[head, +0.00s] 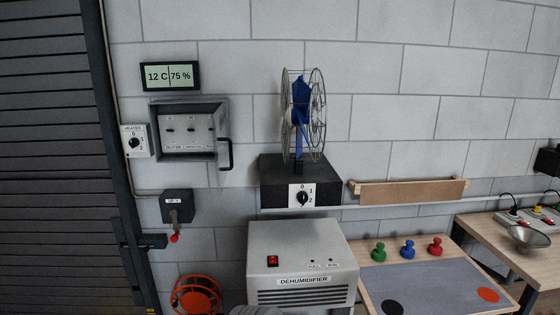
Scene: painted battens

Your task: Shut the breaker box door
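The grey breaker box (156,133) is fixed to the block wall at the left, below a display. Its front is open and shows a light panel with dark switches inside. The breaker box door (222,122) stands open at the box's right side, swung out from the wall and seen at a steep angle. A dark bar handle (230,153) is on the door. Neither of my grippers is in view.
A heater dial (134,141) sits left of the box, and a lever switch (177,208) below it. A fan (302,110) on a black box stands to the right. A dehumidifier (302,265) stands below. A table (440,245) with coloured knobs is at right.

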